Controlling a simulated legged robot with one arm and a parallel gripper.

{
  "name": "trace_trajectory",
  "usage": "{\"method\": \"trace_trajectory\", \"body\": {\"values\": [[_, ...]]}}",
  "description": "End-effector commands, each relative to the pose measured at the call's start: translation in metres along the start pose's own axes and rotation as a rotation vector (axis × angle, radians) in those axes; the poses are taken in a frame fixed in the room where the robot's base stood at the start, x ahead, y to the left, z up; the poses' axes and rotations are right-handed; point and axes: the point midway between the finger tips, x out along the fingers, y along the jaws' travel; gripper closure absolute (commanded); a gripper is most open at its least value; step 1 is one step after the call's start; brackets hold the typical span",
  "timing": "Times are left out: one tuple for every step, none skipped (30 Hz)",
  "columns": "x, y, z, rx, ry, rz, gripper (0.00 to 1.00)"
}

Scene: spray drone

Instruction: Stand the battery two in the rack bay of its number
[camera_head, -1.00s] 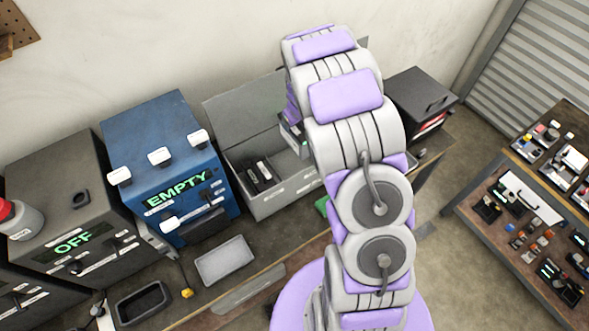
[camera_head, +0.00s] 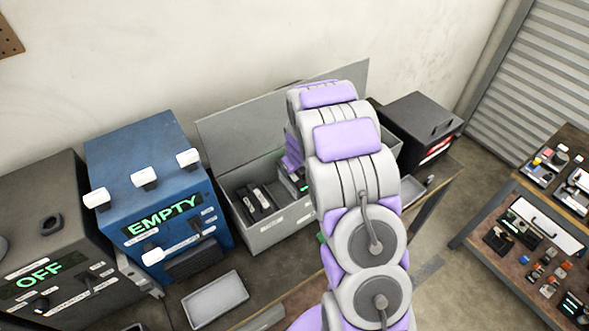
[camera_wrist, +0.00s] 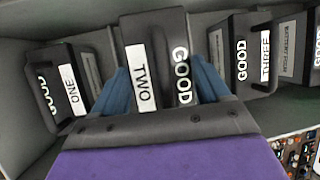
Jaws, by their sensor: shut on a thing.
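In the wrist view, battery two (camera_wrist: 148,60) is a dark block with a white TWO label and the word GOOD. My gripper (camera_wrist: 162,88) has its blue fingers shut on its two sides. The battery is in line between battery one (camera_wrist: 62,82) on the left and battery three (camera_wrist: 240,58) on the right. I cannot tell whether its base rests on the bay floor. In the head view, the grey rack box (camera_head: 282,232) has its lid raised, and my arm hides my gripper and part of the interior.
Another labelled block (camera_wrist: 293,48) is at the right of the row. A blue cabinet reading EMPTY (camera_head: 150,190) stands left of the rack, with a grey tray (camera_head: 215,298) in front. A black case (camera_head: 418,125) stands to the right.

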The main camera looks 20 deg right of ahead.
Motion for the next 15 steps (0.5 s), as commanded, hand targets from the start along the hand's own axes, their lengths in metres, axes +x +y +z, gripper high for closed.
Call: {"method": "trace_trajectory", "body": {"values": [[0.007,0.001,-0.001,0.0,-0.004,-0.002,1.0],[0.009,0.001,-0.003,0.001,-0.005,-0.003,1.0],[0.012,0.001,-0.004,0.001,-0.005,-0.005,1.0],[0.014,0.001,-0.005,0.0,-0.006,-0.005,1.0],[0.015,0.001,-0.005,-0.001,-0.006,-0.006,1.0],[0.016,0.002,-0.006,-0.001,-0.006,-0.006,1.0],[0.017,0.002,-0.006,-0.001,-0.006,-0.005,1.0],[0.018,0.002,-0.006,-0.001,-0.006,-0.005,1.0],[0.018,0.002,-0.007,-0.001,-0.006,-0.005,1.0],[0.019,0.002,-0.007,-0.001,-0.006,-0.005,1.0],[0.02,0.002,-0.008,0.0,-0.006,-0.005,1.0],[0.022,0.003,-0.009,0.0,-0.006,-0.004,1.0],[0.025,0.003,-0.01,0.0,-0.006,-0.004,1.0],[0.027,0.004,-0.011,0.0,-0.005,-0.003,1.0],[0.031,0.005,-0.013,-0.001,-0.004,-0.003,1.0]]}}
